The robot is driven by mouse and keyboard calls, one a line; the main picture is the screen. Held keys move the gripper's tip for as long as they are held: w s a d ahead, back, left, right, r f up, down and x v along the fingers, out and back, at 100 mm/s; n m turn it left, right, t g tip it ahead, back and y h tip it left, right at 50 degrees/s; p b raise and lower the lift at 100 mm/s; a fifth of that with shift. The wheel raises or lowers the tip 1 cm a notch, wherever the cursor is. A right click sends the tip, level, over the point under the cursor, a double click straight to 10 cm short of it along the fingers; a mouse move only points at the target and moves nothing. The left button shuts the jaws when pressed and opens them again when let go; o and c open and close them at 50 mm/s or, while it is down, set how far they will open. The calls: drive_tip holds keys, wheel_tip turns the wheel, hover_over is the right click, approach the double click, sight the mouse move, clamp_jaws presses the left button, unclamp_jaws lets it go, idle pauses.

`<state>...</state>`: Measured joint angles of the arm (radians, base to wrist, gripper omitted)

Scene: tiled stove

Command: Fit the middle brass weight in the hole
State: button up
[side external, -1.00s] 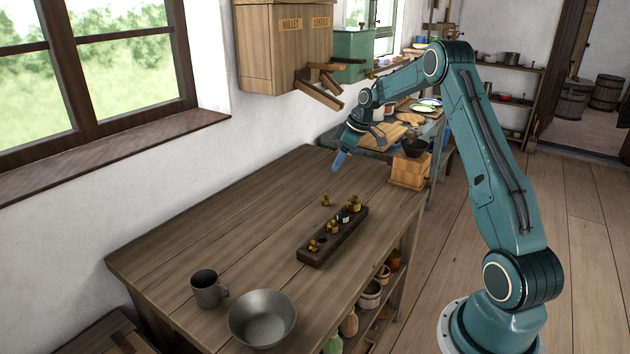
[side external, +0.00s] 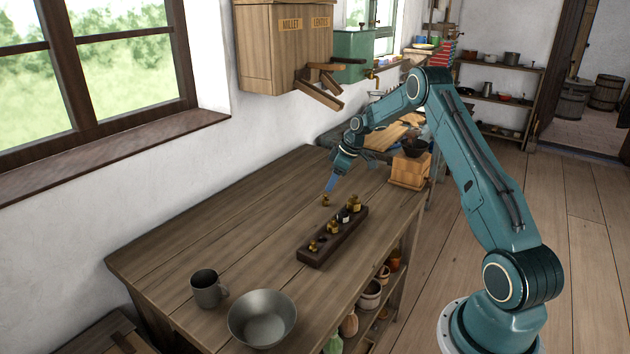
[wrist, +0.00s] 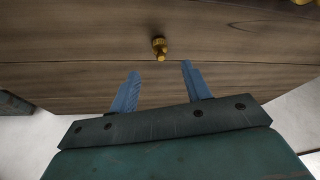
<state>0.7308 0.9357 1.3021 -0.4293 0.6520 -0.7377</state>
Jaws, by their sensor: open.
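A small brass weight (side external: 326,200) stands alone on the wooden table, just behind a dark wooden block (side external: 318,256). It also shows in the wrist view (wrist: 159,47), beyond my fingertips and roughly between their lines. The block holds several brass weights (side external: 333,227) in a row, and a dark gap shows among them. My gripper (side external: 330,184) is above the lone weight, pointing down at it. In the wrist view its two blue fingers (wrist: 160,70) are apart, with nothing between them.
A grey mug (side external: 207,290) and a metal bowl (side external: 262,318) stand at the table's near end. A wooden box with a dark bowl (side external: 410,168) stands at the far right corner. The table's left side is clear.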

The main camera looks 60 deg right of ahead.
sight(325, 195)
drive_tip(key=shift+x, duration=0.9)
drive_tip(key=shift+x, duration=2.55)
drive_tip(key=shift+a, duration=0.1)
clamp_jaws()
